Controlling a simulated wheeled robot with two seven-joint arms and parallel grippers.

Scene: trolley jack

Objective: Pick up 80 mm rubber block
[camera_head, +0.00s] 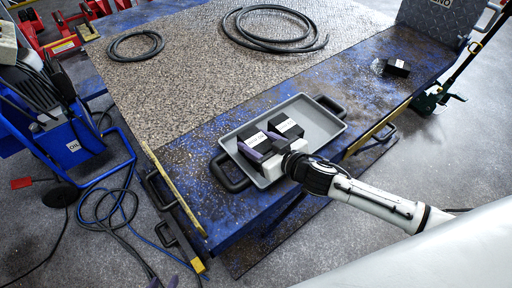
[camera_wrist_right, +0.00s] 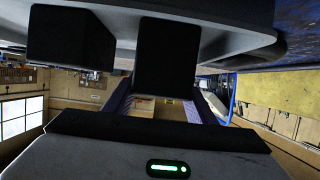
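Two black blocks with white top labels stand side by side in the grey tray (camera_head: 322,128): a left block (camera_head: 257,138) and a right block (camera_head: 288,127). The labels are too small to read, so I cannot tell which is 80 mm. My right gripper (camera_head: 262,151) is low at the tray's near side, its purple fingers apart around the left block. In the right wrist view a black block (camera_wrist_right: 167,62) is between the fingers, with another block (camera_wrist_right: 70,38) beside it. No clear grip shows.
A third black block (camera_head: 396,67) lies on the blue lift table at the right. Black hoses (camera_head: 270,45) lie on the textured plate (camera_head: 195,80). A blue oil cart (camera_head: 65,140) stands at the left, with cables on the floor. The tray's right part is empty.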

